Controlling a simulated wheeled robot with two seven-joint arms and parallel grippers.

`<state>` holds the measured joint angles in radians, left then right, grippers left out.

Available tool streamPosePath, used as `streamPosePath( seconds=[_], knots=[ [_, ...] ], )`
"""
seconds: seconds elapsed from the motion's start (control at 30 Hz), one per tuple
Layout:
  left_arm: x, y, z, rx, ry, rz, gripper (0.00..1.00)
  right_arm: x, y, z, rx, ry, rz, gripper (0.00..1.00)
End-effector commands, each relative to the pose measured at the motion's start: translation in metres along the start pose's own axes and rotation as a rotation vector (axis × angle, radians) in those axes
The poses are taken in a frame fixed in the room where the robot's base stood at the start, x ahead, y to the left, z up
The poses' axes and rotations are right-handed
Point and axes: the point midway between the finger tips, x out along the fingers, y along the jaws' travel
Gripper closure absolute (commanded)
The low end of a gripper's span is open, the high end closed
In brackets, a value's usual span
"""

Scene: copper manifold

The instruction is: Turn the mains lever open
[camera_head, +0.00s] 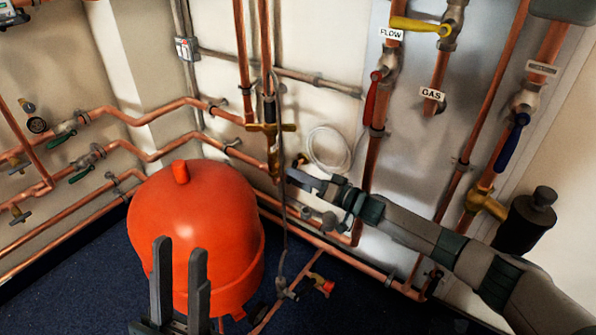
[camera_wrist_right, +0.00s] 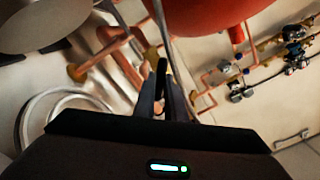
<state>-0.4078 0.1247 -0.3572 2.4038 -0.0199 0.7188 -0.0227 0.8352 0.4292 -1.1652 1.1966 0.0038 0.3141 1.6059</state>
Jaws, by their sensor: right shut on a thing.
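My right gripper (camera_head: 296,178) reaches in from the right to the vertical copper pipe behind the red vessel. Its fingers also show in the right wrist view (camera_wrist_right: 166,98). They are shut on a narrow dark piece, seemingly the mains lever (camera_wrist_right: 162,68). The fingers and wrist hide most of it, so its angle cannot be told. A brass valve body (camera_head: 273,162) sits on the pipe just left of the fingertips. My left gripper (camera_head: 180,248) is at the bottom, fingers upright and apart, empty, in front of the red vessel.
The red vessel (camera_head: 205,215) stands left of my right gripper. A thin hose (camera_head: 281,200) hangs close by the fingertips. Red (camera_head: 371,100), yellow (camera_head: 415,26) and blue (camera_head: 512,140) levers sit on pipes to the right. A coiled white tube (camera_head: 328,150) hangs behind.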

Motion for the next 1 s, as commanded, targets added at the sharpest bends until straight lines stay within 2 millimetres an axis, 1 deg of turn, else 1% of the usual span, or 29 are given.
streamPosePath(
  seconds=[0.2, 0.43, 0.7, 1.0],
  knots=[
    [-0.010, 0.011, 0.020, -0.027, -0.168, -0.010, 0.71, 0.000, -0.001, -0.002, -0.196, -0.001, 0.002, 1.00],
    [-0.024, 0.021, 0.034, -0.050, -0.296, -0.015, 0.71, 0.000, -0.001, -0.001, -0.410, -0.001, 0.001, 1.00],
    [-0.035, 0.028, 0.043, -0.064, -0.377, -0.017, 0.71, -0.001, 0.000, 0.000, -0.607, -0.001, 0.001, 1.00],
    [-0.040, 0.031, 0.046, -0.070, -0.412, -0.019, 0.71, -0.001, 0.000, 0.000, -0.704, -0.001, 0.001, 1.00]
  ],
)
